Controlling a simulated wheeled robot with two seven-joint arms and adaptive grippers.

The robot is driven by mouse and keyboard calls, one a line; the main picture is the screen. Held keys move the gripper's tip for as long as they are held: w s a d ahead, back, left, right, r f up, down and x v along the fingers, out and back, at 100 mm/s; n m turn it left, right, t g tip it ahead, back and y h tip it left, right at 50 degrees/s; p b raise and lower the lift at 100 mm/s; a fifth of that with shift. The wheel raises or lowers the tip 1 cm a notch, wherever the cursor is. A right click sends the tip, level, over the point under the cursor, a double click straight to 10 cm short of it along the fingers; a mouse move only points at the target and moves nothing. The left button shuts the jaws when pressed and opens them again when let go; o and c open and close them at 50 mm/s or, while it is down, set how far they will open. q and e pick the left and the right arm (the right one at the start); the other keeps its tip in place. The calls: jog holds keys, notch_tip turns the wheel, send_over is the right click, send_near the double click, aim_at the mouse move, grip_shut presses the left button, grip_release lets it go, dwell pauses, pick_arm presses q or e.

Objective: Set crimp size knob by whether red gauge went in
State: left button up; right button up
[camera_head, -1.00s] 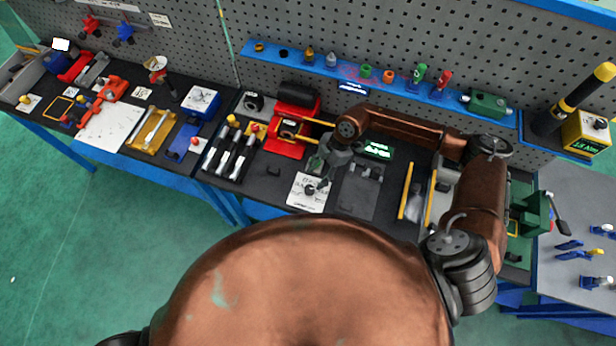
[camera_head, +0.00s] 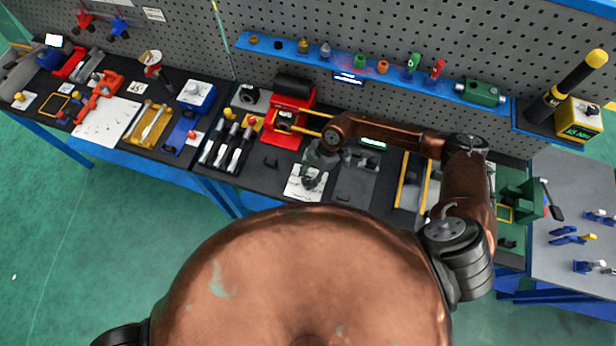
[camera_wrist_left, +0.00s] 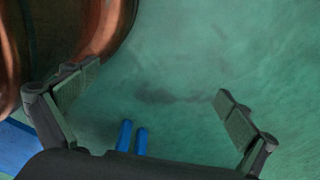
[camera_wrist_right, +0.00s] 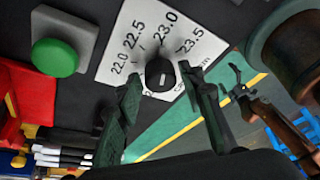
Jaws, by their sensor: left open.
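The black crimp size knob (camera_wrist_right: 160,73) sits on a white dial plate (camera_wrist_right: 113,68) marked 22.0, 22.5, 23.0 and 23.5. Which mark it points to is not clear. In the head view the dial plate (camera_head: 296,192) lies on the bench and my right gripper (camera_head: 312,172) is over it, partly hiding the knob. In the right wrist view my right gripper (camera_wrist_right: 161,76) is open, with a fingertip on either side of the knob; contact is not clear. A red-topped piece (camera_head: 437,70), perhaps the red gauge, stands on the blue shelf. My left gripper (camera_wrist_left: 157,82) is open and empty above the floor.
A green button (camera_wrist_right: 54,57) on a grey block sits beside the dial. A red machine (camera_head: 287,124) stands behind it. Several black-handled tools (camera_head: 228,146) lie to the left. A green-topped piece (camera_head: 413,64) stands on the blue shelf (camera_head: 300,48).

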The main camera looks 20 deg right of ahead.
jog(key=c, duration=0.5)
jog(key=shift+c, duration=1.4)
pick_arm(q)
jog(key=shift+s+f, duration=0.1)
jog(key=shift+s, duration=0.55)
pick_arm(e)
jog(key=shift+c, duration=0.3)
pick_arm(q)
jog(key=shift+w, duration=0.1)
